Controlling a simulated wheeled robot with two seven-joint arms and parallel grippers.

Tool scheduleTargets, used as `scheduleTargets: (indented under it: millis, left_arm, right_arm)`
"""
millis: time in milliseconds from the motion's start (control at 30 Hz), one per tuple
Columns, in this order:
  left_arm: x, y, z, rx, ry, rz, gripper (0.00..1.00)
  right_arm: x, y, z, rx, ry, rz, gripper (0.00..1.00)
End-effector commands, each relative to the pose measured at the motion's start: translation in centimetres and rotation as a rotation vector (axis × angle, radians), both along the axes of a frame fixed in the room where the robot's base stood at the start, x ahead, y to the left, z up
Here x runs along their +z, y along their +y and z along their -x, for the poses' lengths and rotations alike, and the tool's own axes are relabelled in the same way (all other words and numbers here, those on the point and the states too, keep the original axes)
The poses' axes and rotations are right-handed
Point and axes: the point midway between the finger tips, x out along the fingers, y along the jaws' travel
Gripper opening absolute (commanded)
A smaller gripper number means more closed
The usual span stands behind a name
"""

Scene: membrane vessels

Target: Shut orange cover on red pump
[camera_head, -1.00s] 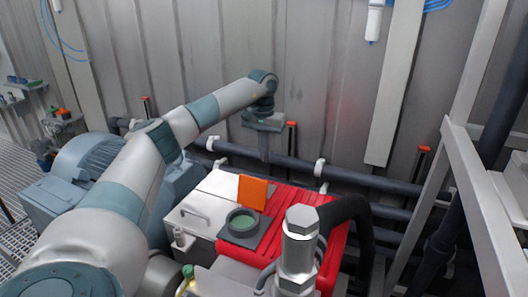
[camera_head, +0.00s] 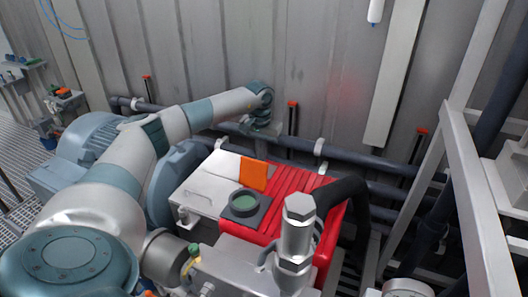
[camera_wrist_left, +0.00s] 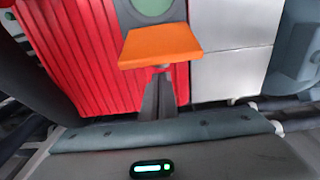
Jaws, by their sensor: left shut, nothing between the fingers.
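The orange cover (camera_head: 253,174) stands raised and open on the red pump (camera_head: 275,215), at the back edge of a dark square frame around a round green port (camera_head: 243,204). My left gripper (camera_head: 262,132) is behind the cover in the head view, and its fingertips are hidden there. In the left wrist view, the shut, empty fingers (camera_wrist_left: 159,84) reach up to the lower edge of the orange cover (camera_wrist_left: 160,46). I cannot tell whether they touch it. Part of the green port (camera_wrist_left: 153,8) shows beyond the cover. My right gripper is not in view.
A white box with a handle (camera_head: 203,184) adjoins the red housing on the left. A metal fitting (camera_head: 297,230) and a thick black hose (camera_head: 345,192) stand close on the right. Dark pipes (camera_head: 290,157) run along the wall behind the pump.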

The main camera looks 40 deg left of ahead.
Motion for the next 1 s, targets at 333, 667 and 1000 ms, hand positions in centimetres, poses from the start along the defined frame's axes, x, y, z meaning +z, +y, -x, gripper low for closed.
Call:
scheduleTargets:
  millis: [333, 667, 1000]
  left_arm:
    - [0.1, -0.1, 0.4, 0.001, 0.000, 0.000, 0.00]
    - [0.1, -0.1, 0.5, -0.001, -0.012, -0.004, 0.00]
    - [0.4, -0.1, 0.7, 0.000, -0.051, -0.016, 0.00]
  right_arm:
    - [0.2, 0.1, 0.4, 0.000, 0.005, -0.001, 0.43]
    - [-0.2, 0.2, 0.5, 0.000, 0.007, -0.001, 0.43]
    - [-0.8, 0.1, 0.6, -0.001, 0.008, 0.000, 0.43]
